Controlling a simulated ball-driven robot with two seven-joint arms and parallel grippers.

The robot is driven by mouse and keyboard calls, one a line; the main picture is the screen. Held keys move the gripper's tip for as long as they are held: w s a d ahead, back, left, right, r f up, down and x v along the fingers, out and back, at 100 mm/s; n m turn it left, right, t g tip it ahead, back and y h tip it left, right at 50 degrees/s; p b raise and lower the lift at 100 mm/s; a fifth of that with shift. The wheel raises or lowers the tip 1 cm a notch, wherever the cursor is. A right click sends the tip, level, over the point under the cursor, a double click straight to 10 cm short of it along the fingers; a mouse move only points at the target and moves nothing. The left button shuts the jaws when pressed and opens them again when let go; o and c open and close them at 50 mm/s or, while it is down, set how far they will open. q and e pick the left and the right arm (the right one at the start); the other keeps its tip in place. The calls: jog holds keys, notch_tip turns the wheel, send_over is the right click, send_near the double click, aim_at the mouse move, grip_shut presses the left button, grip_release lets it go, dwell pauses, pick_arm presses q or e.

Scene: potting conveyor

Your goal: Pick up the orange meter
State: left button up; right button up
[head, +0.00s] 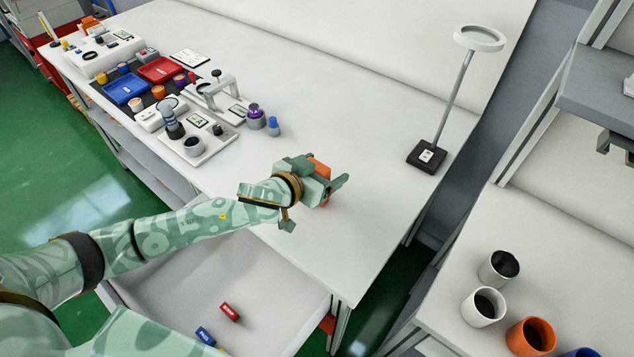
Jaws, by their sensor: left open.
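An orange object, likely the orange meter (321,168), is on the white table near its front right end. My left gripper (325,195) is right at it, with the jaws open and the fingers reaching to the right. The gripper body covers much of the orange object, so its face and full shape are hidden. I cannot tell whether the fingers touch it. My right gripper is not in the head view.
A lamp (433,155) stands at the table's right end. Trays, jars and instruments crowd the left, including a blue tray (125,89). An open drawer (270,315) below holds small red and blue items. Pots, including an orange pot (530,337), stand at lower right. The table middle is clear.

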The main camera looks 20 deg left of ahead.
pick_arm(q)
jog(key=c, duration=1.3)
jog(key=shift+o, duration=0.2)
jog(key=shift+r, duration=0.1)
